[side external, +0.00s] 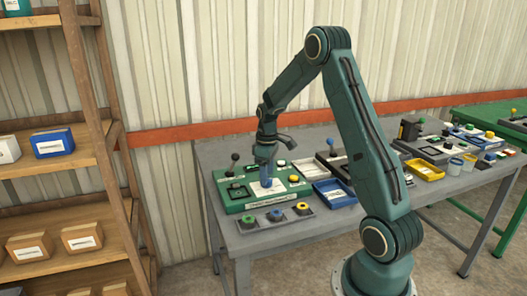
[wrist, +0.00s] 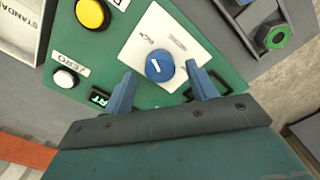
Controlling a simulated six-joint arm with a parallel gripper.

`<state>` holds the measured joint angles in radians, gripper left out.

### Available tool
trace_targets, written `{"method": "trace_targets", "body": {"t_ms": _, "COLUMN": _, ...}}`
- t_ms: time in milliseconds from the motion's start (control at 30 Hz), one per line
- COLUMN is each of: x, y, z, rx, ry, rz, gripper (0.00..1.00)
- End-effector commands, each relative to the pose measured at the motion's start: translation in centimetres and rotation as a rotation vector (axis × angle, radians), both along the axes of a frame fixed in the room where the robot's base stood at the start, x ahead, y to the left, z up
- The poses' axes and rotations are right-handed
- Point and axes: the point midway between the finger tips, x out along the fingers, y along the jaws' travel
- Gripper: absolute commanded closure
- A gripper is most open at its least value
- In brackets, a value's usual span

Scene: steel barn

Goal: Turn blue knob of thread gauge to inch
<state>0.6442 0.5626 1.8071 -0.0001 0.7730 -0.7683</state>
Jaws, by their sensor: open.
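The thread gauge is a green panel (side external: 236,206) on the grey bench; its green face (wrist: 113,55) fills much of the wrist view. The blue knob (wrist: 159,67) sits on a white plate (wrist: 190,58) with two small printed marks, too small to read. Its white pointer line slants toward the upper left in the wrist view. My gripper (wrist: 161,78) is open, with one blue-grey finger on either side of the knob and gaps showing between. In the side view my gripper (side external: 266,178) is low over the white plate and hides the knob.
A yellow button (wrist: 91,13), a white button (wrist: 65,78) marked ZERO and a small lit display (wrist: 99,99) are close by on the panel. A grey tray with coloured rings (side external: 276,215) lies in front. A blue bin (side external: 334,192) and other devices stand to the right.

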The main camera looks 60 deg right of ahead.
Motion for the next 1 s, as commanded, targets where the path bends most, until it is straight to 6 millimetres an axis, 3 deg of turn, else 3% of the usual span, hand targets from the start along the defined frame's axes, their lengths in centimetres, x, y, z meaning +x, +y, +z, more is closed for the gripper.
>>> {"method": "trace_targets", "body": {"t_ms": 600, "x": 0.1, "y": 0.0, "z": 9.7, "rx": -0.003, "ry": -0.004, "rz": 0.001, "gripper": 0.43}}
{"method": "trace_targets", "body": {"t_ms": 800, "x": 0.0, "y": 0.0, "z": 11.8, "rx": -0.002, "ry": -0.003, "rz": 0.001, "gripper": 0.43}}
{"method": "trace_targets", "body": {"t_ms": 1000, "x": 0.0, "y": 0.0, "z": 12.6, "rx": -0.002, "ry": -0.002, "rz": 0.001, "gripper": 0.43}}
